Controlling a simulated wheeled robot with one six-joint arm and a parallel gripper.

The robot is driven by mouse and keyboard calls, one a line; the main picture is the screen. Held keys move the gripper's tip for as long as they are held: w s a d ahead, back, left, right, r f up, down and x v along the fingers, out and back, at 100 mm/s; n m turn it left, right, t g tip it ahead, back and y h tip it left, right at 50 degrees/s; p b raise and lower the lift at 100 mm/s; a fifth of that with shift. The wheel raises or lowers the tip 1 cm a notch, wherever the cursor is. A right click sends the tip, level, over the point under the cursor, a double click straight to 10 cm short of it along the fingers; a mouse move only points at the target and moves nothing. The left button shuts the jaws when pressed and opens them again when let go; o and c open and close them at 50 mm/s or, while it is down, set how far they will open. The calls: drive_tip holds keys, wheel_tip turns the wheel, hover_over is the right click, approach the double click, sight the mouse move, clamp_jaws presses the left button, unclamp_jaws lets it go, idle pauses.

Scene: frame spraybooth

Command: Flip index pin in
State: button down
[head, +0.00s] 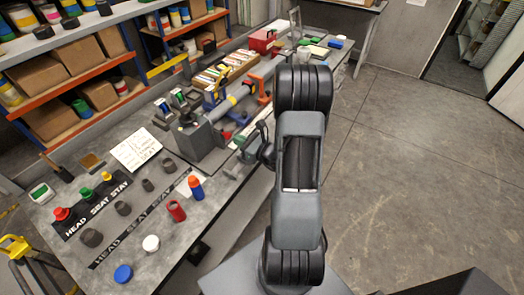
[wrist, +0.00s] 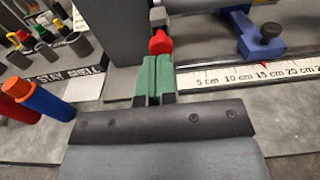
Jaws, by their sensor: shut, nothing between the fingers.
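A red knob (wrist: 160,42) with a grey stub behind it sits at the foot of a grey upright block; it looks like the index pin's handle. My gripper (wrist: 155,68) has green fingers pressed together, with nothing between them. The fingertips are just short of the red knob in the wrist view; whether they touch it I cannot tell. In the head view the grey block (head: 199,142) stands on the bench with a rod running from it, and my gripper (head: 236,142) is low at its right side, partly hidden by my arm.
A ruler scale (wrist: 245,73) runs right of the knob, with a blue clamp (wrist: 262,38) over it. Shelves with boxes (head: 38,75) are behind. Floor right is clear.

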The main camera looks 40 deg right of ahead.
drive_tip(key=b+v, duration=0.2)
drive_tip(key=v, duration=0.9)
drive_tip(key=shift+s, duration=0.35)
drive_tip(key=s+a+f+n+g+y, duration=0.3)
drive_tip(key=s+a+n+g, duration=0.5)
drive_tip(key=n+g, duration=0.6)
drive_tip(key=w+a+r+n+t+h, duration=0.1)
drive_tip(key=a+r+n+h, duration=0.3)
drive_tip(key=r+n, duration=0.3)
drive_tip(key=w+a+r+n+t+h, duration=0.1)
drive_tip(key=w+a+r+n+h, duration=0.1)
drive_tip(key=a+r+n+h, duration=0.2)
wheel_tip(320, 180, up, 3)
drive_tip(key=n+h, duration=0.1)
drive_tip(key=n, duration=0.5)
drive_tip(key=shift+n, duration=0.4)
drive_tip(key=shift+a, duration=0.15)
